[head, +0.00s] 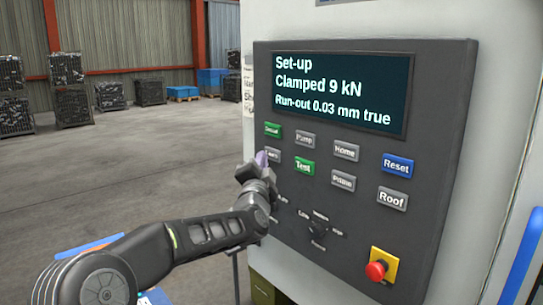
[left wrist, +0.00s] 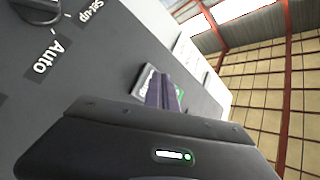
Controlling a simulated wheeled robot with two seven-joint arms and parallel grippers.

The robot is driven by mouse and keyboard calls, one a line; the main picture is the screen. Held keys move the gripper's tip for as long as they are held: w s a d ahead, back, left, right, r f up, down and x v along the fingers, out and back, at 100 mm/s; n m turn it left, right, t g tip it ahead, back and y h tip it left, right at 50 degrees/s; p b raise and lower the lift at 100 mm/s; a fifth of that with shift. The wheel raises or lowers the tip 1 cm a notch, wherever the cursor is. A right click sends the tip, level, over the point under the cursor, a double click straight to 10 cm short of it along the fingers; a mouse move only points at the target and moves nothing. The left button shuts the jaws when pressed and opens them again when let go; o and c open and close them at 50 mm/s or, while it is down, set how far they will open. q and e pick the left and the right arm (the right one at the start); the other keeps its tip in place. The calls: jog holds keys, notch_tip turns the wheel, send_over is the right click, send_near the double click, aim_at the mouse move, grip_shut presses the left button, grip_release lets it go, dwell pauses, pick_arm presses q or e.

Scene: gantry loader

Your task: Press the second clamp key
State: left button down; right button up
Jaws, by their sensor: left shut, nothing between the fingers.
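The dark control panel (head: 430,120) has two rows of keys. The leftmost lower key (head: 273,154) is grey, and its label is partly hidden by my left gripper (head: 262,158). Above it is a green key (head: 273,130) with a blurred label. My left gripper is shut and empty, its purple fingertips at the grey key; I cannot tell whether they touch it. In the left wrist view the fingertips (left wrist: 165,92) overlap a grey key (left wrist: 144,80), with a bit of green behind. The screen (head: 340,92) reads "Set-up, Clamped 9 kN, Run-out 0.03 mm true". My right gripper is not in view.
Nearby keys are Pump (head: 305,139), green Test (head: 304,166), Home (head: 345,151), Prime (head: 343,181), blue Reset (head: 397,164) and Roof (head: 392,199). A rotary switch (head: 318,228) and a red emergency button (head: 376,270) sit lower. Open floor lies left.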

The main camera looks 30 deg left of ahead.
pick_arm(q)
jog(key=shift+w, duration=0.25)
dwell(0.7)
jog(key=shift+w+d, duration=0.1)
jog(key=shift+w, duration=0.1)
jog(key=shift+w+d+p, duration=0.15)
jog(key=shift+w+p, duration=0.15)
jog(key=shift+w, duration=0.05)
dwell(0.7)
jog(key=shift+s, duration=0.1)
jog(key=shift+s+a+b, duration=0.2)
jog(key=shift+s+b, duration=0.35)
jog(key=shift+s, duration=0.1)
jog(key=s+b, duration=0.1)
jog(key=s+a+b, duration=0.1)
jog(key=s, duration=0.1)
jog(key=s+b, duration=0.1)
jog(key=shift+s+a, duration=0.25)
jog(key=shift+s, duration=0.15)
